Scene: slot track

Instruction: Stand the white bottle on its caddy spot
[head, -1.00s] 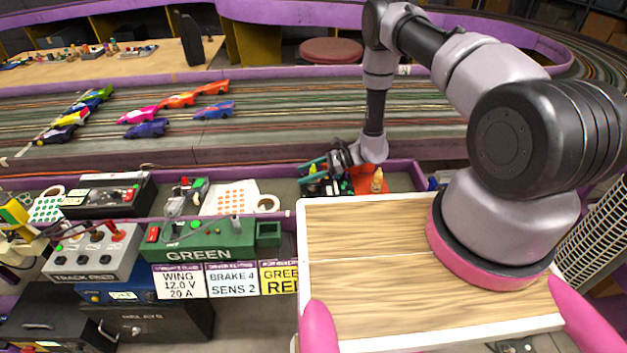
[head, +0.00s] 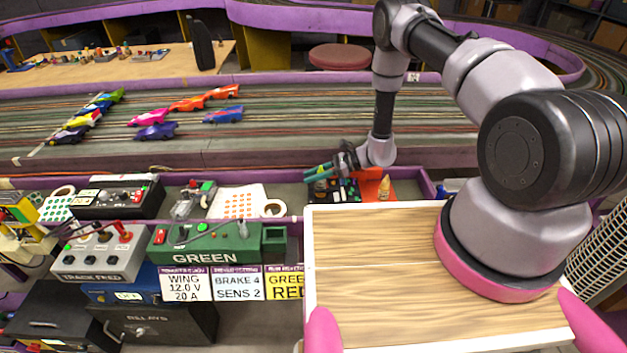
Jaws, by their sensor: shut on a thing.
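My gripper (head: 322,172), with teal fingers, is low over the dark caddy (head: 335,190) behind the wooden board. It points left and is shut. The thing between its fingers is too small and hidden to make out clearly; I take it to be the white bottle. Small dark, green and reddish items show in the caddy area under the fingers. An amber bottle (head: 385,187) with a pale tip stands upright on an orange-red mat (head: 372,184), just right of my gripper. The caddy spot for the white bottle cannot be told apart.
A purple-edged trough holds the caddy, a tape roll (head: 272,208), a dotted white sheet (head: 238,201) and a black control box (head: 118,197). The green box (head: 218,243) stands in front. Toy cars sit on the track behind. The wooden board (head: 380,270) lies nearest.

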